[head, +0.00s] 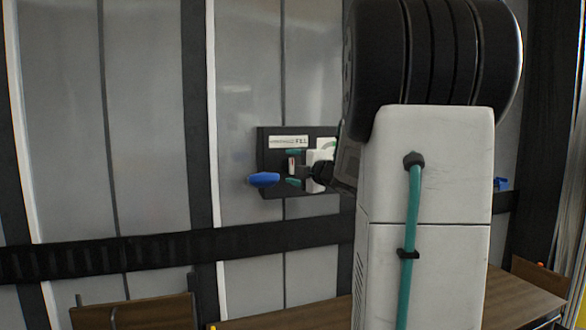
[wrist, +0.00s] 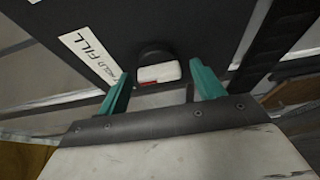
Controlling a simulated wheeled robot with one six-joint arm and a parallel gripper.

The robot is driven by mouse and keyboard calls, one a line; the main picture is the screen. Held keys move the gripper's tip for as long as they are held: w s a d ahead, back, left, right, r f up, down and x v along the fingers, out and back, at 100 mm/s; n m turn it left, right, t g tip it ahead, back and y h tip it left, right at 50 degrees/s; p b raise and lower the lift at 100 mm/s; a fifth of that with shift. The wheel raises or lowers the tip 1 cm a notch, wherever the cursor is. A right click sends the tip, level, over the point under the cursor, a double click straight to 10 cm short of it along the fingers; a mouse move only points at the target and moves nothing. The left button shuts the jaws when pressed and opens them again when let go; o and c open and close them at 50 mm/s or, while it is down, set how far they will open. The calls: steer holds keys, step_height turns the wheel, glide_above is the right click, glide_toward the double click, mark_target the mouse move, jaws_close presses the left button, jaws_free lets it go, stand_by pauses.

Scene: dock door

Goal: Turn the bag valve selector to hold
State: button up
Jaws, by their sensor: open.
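The selector (wrist: 158,73) is a white block with a red mark on a dark round base, in the middle of the wrist view. In the head view the selector (head: 291,164) is a small white and red piece on the dark panel (head: 268,150). A white label (wrist: 88,55) on the panel reads FILL at one end; its other word is hard to read. My gripper (wrist: 161,80) is open, with one teal finger on each side of the selector. I see gaps beside the block, so it is not gripped. The fingers (head: 293,168) also show in the head view.
A blue handle (head: 264,180) sticks out at the panel's lower left, close to my fingers. A dark rail (head: 120,252) crosses the grey wall below. Brown tabletops (head: 150,314) stand at the bottom. My arm hides much of the right side.

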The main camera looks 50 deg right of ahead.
steer(key=s+a, duration=0.1)
steer(key=s, duration=0.6)
steer(key=shift+s, duration=0.3)
steer(key=shift+a, duration=0.1)
steer(key=s+d+f+m+g+h, duration=0.4)
steer(key=d+m+h, duration=0.2)
steer(key=d+m, duration=0.15)
steer(key=s+a+f+m+g+h, duration=0.1)
steer(key=s+a+f+m+g, duration=0.25)
steer(key=f+m+g, duration=0.35)
steer(key=s+a+f+g+y, duration=0.2)
steer(key=s+a+y, duration=0.1)
steer(key=a, duration=1.1)
steer(key=s+a+f+m+g+y, duration=0.1)
steer(key=s+a+f+y, duration=0.2)
steer(key=a, duration=1.1)
steer(key=s+a+f+g+y, duration=0.2)
steer(key=s+a, duration=0.3)
steer(key=a, duration=0.8)
steer(key=shift+a+f+m+g+y, duration=0.3)
steer(key=shift+a+m+y, duration=0.1)
steer(key=shift+y, duration=0.5)
